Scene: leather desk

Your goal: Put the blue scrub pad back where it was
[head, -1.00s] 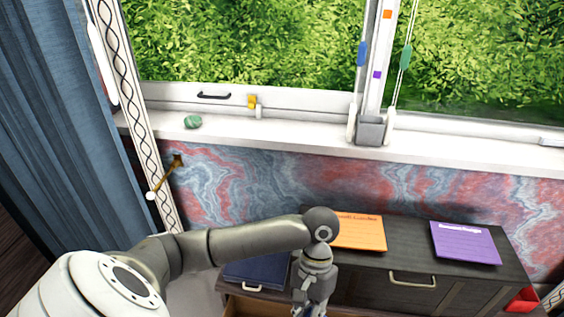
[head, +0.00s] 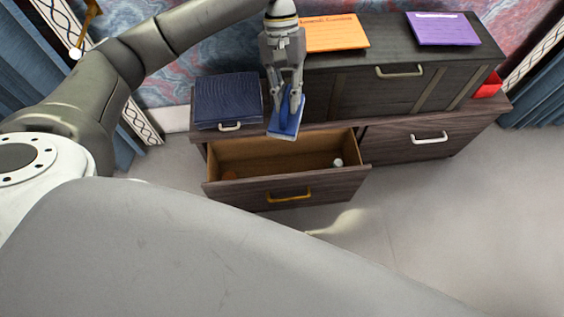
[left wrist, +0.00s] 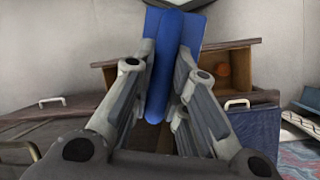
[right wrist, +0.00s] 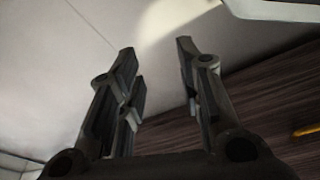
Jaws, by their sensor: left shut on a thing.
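The blue scrub pad (head: 286,122) is in my left gripper (head: 286,98), which is shut on it by its raised handle. In the head view the pad hangs above the back edge of an open drawer (head: 290,185). The left wrist view also shows the blue pad (left wrist: 166,60) between the two fingers, with the open drawer (left wrist: 241,82) beyond. The drawer holds a small orange-brown item (head: 230,175) at the left and a small white item (head: 338,162) at the right. My right gripper (right wrist: 158,75) is open and empty in the right wrist view, near a dark wood front.
A dark blue ribbed box (head: 228,100) stands left of my left gripper on the cabinet. An orange card (head: 335,33) and a purple card (head: 443,29) lie on the upper cabinet. A red container (head: 488,86) sits at the right. A closed drawer (head: 420,137) adjoins the open one.

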